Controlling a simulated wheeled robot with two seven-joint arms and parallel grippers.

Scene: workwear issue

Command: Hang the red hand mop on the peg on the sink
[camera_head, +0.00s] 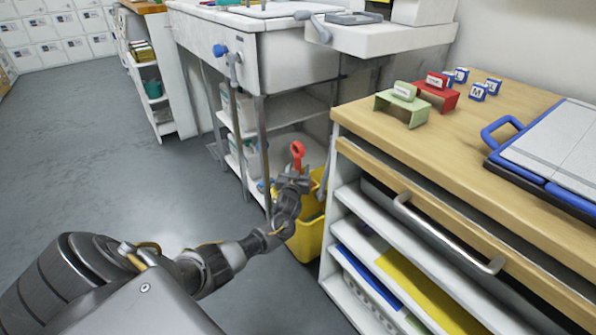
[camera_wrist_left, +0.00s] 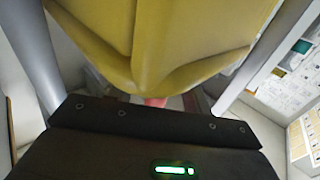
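The red hand mop shows as a red looped handle (camera_head: 297,152) standing up at the yellow bucket (camera_head: 306,238), beside the sink; its lower part is hidden. My left gripper (camera_head: 292,184) is just below the red loop, in front of the bucket. In the left wrist view its two grey fingers stand wide apart, with a large yellow surface (camera_wrist_left: 160,40) filling the space ahead and a small pinkish-red patch (camera_wrist_left: 155,101) below it. I cannot tell whether the fingers touch anything. The sink (camera_head: 290,55) has a blue knob-like piece (camera_head: 220,50) on its front; I cannot tell if it is the peg.
A wooden-topped cabinet (camera_head: 465,150) with a bar handle and open shelves stands close to the right of the bucket. It carries green and red stands, blue-and-white blocks and a blue clipboard-like board (camera_head: 550,150). Shelves sit under the sink. The grey floor (camera_head: 100,150) at left is clear.

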